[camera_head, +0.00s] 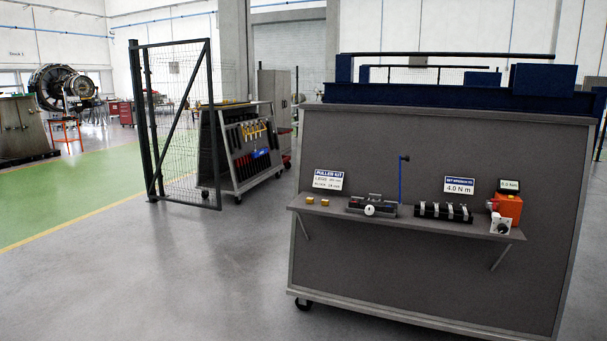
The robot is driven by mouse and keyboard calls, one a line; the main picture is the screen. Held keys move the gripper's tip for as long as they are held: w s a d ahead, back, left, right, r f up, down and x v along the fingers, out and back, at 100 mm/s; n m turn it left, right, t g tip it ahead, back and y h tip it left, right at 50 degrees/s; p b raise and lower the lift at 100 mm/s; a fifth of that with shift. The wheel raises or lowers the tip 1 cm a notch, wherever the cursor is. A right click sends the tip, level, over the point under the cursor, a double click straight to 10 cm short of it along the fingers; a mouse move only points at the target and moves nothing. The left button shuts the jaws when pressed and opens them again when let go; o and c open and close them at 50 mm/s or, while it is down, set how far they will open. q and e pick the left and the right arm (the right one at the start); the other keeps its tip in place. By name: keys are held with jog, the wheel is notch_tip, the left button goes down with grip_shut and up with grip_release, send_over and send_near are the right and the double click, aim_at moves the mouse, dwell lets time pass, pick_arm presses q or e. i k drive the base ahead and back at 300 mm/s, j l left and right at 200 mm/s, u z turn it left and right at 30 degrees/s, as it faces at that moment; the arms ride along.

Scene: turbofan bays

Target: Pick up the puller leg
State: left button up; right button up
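I cannot tell for certain which item is the puller leg. A wheeled grey bench panel has a narrow shelf (400,222) on its front. A "PULLER KIT" sign (328,180), with a small line about legs, stands at the shelf's left. Below it sit two small brass-coloured pieces (318,201). Right of them is a dark metal block device with a round white dial (370,210). Further right is a black rack (432,216) with several silver upright pieces (451,211). Neither of my grippers is in view.
A blue post (401,180) rises behind the shelf. A mesh gate (182,130) and tool cart (246,150) stand left. The floor ahead-left is clear.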

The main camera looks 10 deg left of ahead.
aim_at(463, 206)
jog(key=i+u, duration=0.1)
jog(key=i, duration=1.85)
jog(key=i+l+z, duration=0.3)
jog(key=z, duration=0.2)
jog(key=i+l+z, duration=0.35)
jog(key=z, duration=0.15)
